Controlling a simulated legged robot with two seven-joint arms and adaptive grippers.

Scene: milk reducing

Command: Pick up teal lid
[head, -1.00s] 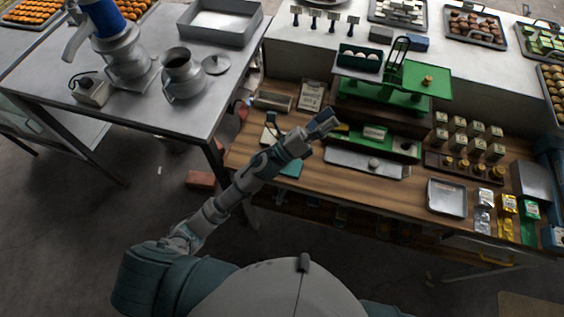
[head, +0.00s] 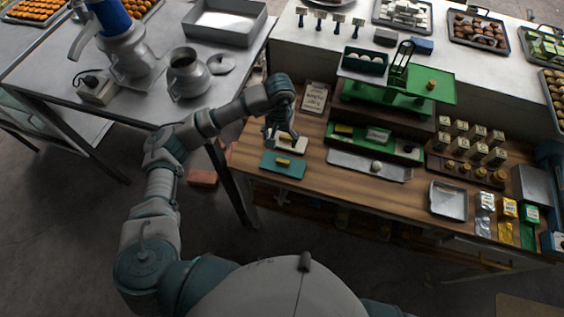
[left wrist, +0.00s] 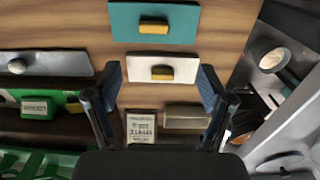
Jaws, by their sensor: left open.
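The teal lid (head: 271,166) is a flat rectangular plate with a yellow knob. It lies on the wooden counter near its front left edge. In the left wrist view the teal lid (left wrist: 183,15) is at the top, beyond my fingertips. A white lid (head: 300,147) with a yellow knob lies just behind it. My left gripper (head: 282,137) points down above the white lid, which it partly hides in the head view. In the left wrist view my left gripper (left wrist: 160,76) is open and empty, its fingers on either side of the white lid (left wrist: 187,70). My right gripper is not seen.
A metal tray (head: 345,161) and a green tray lie to the right. A printed card (head: 314,97) and a green scale (head: 439,83) stand behind. A metal table with a milk can (head: 187,78) is at the left. The counter's front edge is close to the teal lid.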

